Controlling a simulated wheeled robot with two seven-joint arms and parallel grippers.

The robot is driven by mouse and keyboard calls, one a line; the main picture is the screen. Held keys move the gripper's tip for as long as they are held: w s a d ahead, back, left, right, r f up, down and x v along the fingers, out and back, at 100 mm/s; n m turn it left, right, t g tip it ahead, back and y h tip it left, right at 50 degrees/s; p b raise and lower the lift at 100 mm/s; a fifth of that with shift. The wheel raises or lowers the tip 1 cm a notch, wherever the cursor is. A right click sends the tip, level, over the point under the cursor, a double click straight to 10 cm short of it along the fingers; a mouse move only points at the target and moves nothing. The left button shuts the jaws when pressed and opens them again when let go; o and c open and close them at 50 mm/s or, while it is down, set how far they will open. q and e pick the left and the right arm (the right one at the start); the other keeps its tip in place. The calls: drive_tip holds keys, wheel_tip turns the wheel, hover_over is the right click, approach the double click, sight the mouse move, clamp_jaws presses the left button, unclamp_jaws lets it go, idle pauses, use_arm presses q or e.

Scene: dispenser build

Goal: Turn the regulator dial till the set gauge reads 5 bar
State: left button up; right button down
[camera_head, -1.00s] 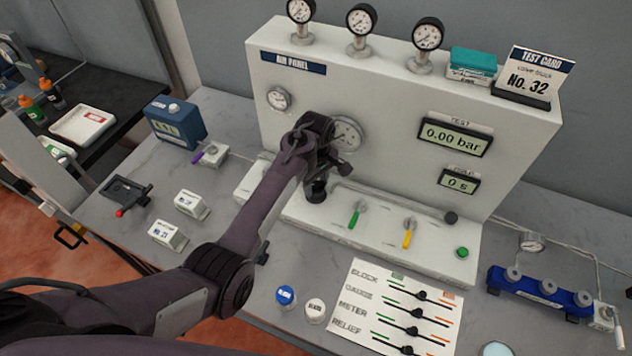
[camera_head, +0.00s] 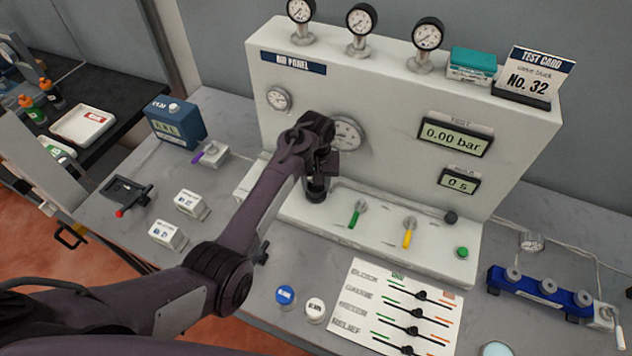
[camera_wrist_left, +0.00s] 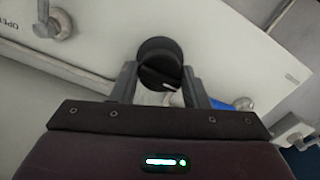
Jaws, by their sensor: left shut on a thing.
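The regulator dial (camera_head: 316,189) is a black round knob at the left of the panel's sloping base, partly hidden by my left gripper. In the left wrist view the dial (camera_wrist_left: 158,50) shows a white pointer mark and sits between the two fingers. My left gripper (camera_head: 318,177) is shut on it from above; the fingers show in the wrist view (camera_wrist_left: 160,80). A large round gauge (camera_head: 347,132) stands behind the gripper, partly covered by it. A smaller gauge (camera_head: 278,98) is at its upper left. Their needles are too small to read. My right gripper is out of view.
The air panel (camera_head: 390,90) has a test display (camera_head: 454,135) reading 0.00 bar. A green lever (camera_head: 356,214), a yellow lever (camera_head: 409,233) and a green button (camera_head: 462,253) stand right of the dial. A slider card (camera_head: 365,290) lies in front.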

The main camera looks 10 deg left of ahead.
use_arm(q)
drive_tip(key=m, duration=0.6)
drive_tip(key=shift+r+m, duration=0.1)
drive_tip(key=shift+m, duration=0.2)
drive_tip(key=m, duration=1.1)
drive_tip(key=shift+m, duration=0.3)
drive_tip(key=m, duration=0.6)
drive_tip(key=o, duration=1)
